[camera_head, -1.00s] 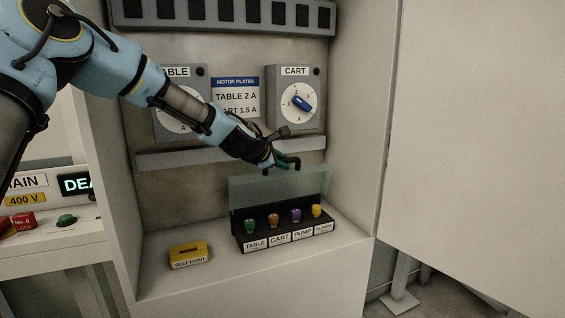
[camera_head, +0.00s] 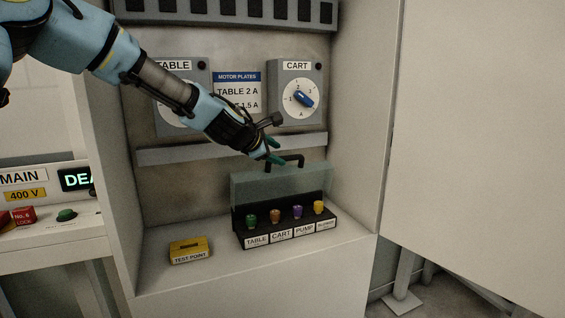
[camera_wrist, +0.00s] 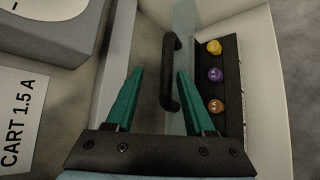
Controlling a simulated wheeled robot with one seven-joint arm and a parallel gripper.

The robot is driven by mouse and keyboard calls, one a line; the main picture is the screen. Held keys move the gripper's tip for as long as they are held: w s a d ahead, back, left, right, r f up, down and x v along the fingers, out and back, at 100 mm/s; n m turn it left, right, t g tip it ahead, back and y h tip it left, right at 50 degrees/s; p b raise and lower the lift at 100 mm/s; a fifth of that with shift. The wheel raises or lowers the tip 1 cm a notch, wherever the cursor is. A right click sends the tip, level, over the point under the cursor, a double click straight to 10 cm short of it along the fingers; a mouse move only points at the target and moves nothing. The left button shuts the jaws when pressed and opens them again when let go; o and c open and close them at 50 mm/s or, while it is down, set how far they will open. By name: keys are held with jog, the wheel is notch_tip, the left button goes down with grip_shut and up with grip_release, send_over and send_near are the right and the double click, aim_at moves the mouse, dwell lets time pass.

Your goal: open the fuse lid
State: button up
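The fuse lid (camera_head: 265,187) is a greenish see-through panel standing upright at the back of the black fuse box (camera_head: 287,236), so the box is open. Its black handle (camera_head: 289,159) is on the lid's upper edge and also shows in the wrist view (camera_wrist: 170,72). My gripper (camera_head: 274,157) is just left of the handle. In the wrist view my teal fingers (camera_wrist: 158,72) are spread apart, with the handle showing nearer the right finger and nothing clamped. Green (camera_head: 251,221), orange, purple and yellow fuses stand uncovered in the box.
A yellow test point block (camera_head: 189,249) sits on the shelf left of the fuse box. A grey ledge (camera_head: 180,153) and the TABLE and CART dials (camera_head: 302,98) are on the wall behind. A large pale panel (camera_head: 470,130) stands at right.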

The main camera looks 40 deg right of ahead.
jog(key=b+v, duration=0.1)
jog(key=v, duration=0.5)
jog(key=shift+b, duration=0.4)
jog(key=shift+r, duration=0.1)
jog(key=shift+s, duration=0.1)
